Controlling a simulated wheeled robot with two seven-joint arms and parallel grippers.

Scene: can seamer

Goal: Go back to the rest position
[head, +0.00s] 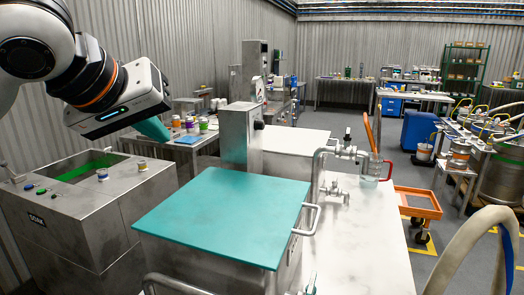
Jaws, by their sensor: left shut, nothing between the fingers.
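My left arm comes in at the upper left, and my left gripper (153,129) hangs in the air with its teal fingers shut and empty. It is above and behind the grey steel "SOAK" machine (60,240), near its right rear side, and touches nothing that I can see. A steel box with a flat teal lid (225,213) stands in front, to the right of the gripper and apart from it. The lid lies closed and has a metal handle on its right side. My right gripper is not in view.
A grey control box (238,137) and steel taps (345,152) stand behind the teal lid. A bench with small colored containers (188,124) is beyond the gripper. An orange cart (418,205) and a thick pale hose (470,245) are at the right. The grey floor is open farther back.

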